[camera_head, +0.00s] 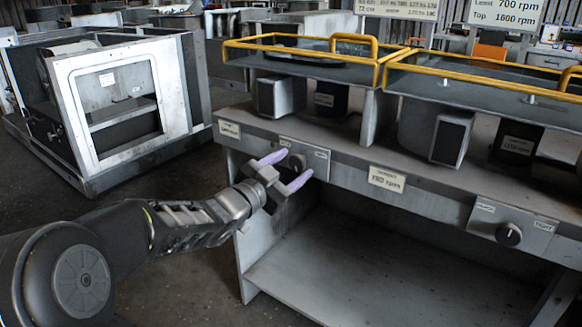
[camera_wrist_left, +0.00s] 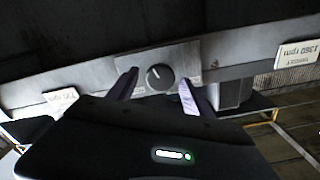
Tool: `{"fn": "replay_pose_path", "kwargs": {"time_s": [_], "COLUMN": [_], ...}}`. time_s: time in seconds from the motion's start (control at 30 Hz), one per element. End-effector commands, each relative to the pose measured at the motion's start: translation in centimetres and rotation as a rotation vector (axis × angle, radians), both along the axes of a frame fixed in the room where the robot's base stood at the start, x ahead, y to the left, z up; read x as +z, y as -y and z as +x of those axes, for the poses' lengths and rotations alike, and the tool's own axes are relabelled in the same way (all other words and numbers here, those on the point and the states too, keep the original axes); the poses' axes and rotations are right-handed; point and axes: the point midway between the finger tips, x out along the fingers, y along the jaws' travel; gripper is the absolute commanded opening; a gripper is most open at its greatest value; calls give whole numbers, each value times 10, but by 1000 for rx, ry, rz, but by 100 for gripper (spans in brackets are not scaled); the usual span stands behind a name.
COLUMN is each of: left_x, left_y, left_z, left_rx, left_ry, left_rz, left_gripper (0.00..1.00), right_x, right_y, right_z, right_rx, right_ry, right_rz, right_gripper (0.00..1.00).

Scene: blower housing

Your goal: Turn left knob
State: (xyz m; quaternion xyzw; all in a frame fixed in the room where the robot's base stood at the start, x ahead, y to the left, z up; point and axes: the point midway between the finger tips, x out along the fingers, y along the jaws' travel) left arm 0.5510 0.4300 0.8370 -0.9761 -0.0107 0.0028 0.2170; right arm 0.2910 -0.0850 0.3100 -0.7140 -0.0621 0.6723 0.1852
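The left knob (camera_head: 297,162) is a dark round dial on a grey plate on the front panel of the bench. It also shows in the left wrist view (camera_wrist_left: 160,77), with a light pointer mark on its face. My left gripper (camera_head: 294,166) is open, its two purple fingers pointing at the panel. In the left wrist view my left gripper (camera_wrist_left: 158,84) has one finger on each side of the knob, with gaps between them and the knob. How far the fingertips are from the panel is hard to tell. My right gripper is not in view.
A second knob (camera_head: 508,235) sits on the right of the same panel. Yellow-railed trays (camera_head: 300,48) stand above the bench. A grey metal housing (camera_head: 115,105) stands on the left. Below the panel is an open shelf (camera_head: 370,290).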

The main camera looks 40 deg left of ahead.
Motion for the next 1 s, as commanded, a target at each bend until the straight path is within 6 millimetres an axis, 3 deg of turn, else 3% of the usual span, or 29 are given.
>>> {"fn": "replay_pose_path", "kwargs": {"time_s": [0.37, 0.8, 1.0], "left_x": [1, 2, 0], "left_y": [0, 1, 2], "left_z": [-6, -70, -78], "left_rx": [0, 2, 0], "left_ry": [1, 1, 1], "left_rz": [0, 0, 0], "left_gripper": [60, 60, 60], "right_x": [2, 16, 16], "right_y": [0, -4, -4], "right_z": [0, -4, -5], "right_rx": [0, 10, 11], "right_ry": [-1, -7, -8], "right_rz": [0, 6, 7], "right_gripper": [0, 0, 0]}}
